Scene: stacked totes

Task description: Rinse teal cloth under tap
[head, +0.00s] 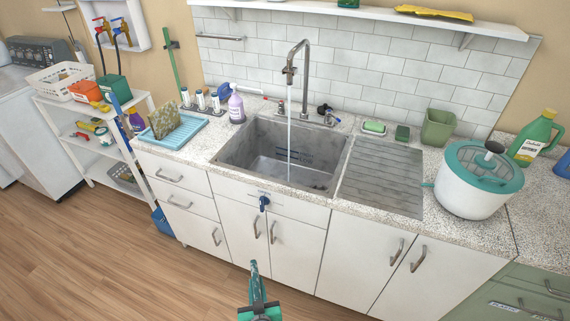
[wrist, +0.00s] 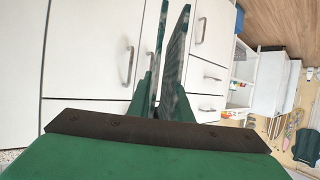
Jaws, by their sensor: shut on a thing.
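My gripper (head: 257,285) is low in front of the white cabinets, below the sink's front edge and well away from the water. In the wrist view my gripper (wrist: 168,98) is shut on a thin, dark teal, patterned piece, the teal cloth (wrist: 178,50), seen nearly edge-on. The cloth's full shape cannot be told. The metal tap (head: 291,72) arches over the grey sink (head: 250,150). A stream of water (head: 290,140) runs straight down from it into the basin.
A ribbed drainboard (head: 383,178) lies right of the sink, with a white tub (head: 470,195) with a teal lid beyond it. A blue tray (head: 172,137) and a purple bottle (head: 236,106) stand left. A blue knob (head: 264,202) juts from the cabinet front.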

